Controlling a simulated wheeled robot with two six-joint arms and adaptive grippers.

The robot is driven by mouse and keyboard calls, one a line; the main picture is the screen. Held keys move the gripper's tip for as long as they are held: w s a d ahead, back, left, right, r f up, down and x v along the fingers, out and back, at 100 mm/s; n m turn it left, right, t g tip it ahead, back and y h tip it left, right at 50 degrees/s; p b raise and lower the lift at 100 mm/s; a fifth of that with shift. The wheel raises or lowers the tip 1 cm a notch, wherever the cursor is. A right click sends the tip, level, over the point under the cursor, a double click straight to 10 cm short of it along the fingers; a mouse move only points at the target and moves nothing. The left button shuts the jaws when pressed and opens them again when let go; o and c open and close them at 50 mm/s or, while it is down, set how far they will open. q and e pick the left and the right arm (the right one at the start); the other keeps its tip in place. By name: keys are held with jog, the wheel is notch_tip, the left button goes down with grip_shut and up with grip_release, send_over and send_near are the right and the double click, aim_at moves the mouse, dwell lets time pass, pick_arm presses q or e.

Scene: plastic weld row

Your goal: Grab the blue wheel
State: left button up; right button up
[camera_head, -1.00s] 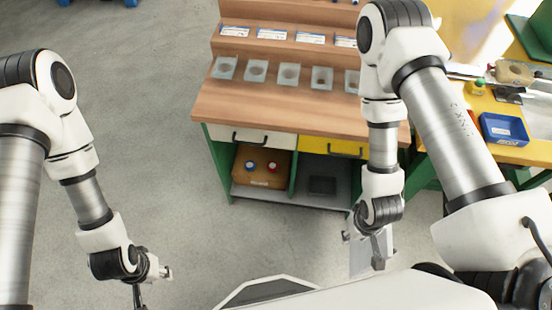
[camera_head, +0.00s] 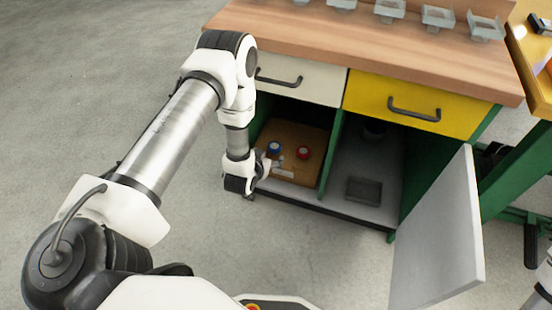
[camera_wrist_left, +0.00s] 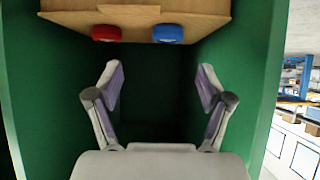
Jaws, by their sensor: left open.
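The blue wheel (camera_head: 274,148) is a small round knob-like piece on a brown wooden board in the left open compartment of the cabinet. A similar red wheel (camera_head: 303,153) is beside it on the right. My left gripper (camera_head: 272,166) is at the front of this compartment, close to the blue wheel and apart from it. In the left wrist view, the open, empty gripper (camera_wrist_left: 158,82) points between green walls. There the blue wheel (camera_wrist_left: 168,33) and the red wheel (camera_wrist_left: 106,33) show near the top edge, beyond the fingertips. My right gripper is out of view.
Green side walls bound the compartment, under a white drawer (camera_head: 300,80) and the wooden worktop (camera_head: 370,40). A yellow drawer (camera_head: 415,107) is to the right. A grey door (camera_head: 440,240) stands open at the right. A dark tray (camera_head: 364,190) lies in the right compartment.

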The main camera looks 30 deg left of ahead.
aim_at(274, 146)
pick_arm(q)
jog(key=shift+t+y, duration=0.3)
jog(key=shift+t, duration=0.1)
jog(key=b+x, duration=0.1)
jog(key=x, duration=0.2)
jog(key=b+x, duration=0.2)
jog(key=x, duration=0.1)
jog(key=a+b+x, duration=0.1)
jog(key=b+x, duration=0.1)
jog(key=x, duration=0.1)
jog(key=shift+f, duration=0.45)
jog(key=shift+w+a, duration=0.1)
jog(key=shift+w, duration=0.1)
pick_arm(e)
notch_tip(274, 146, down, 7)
pick_arm(q)
jog(key=c, duration=1.2)
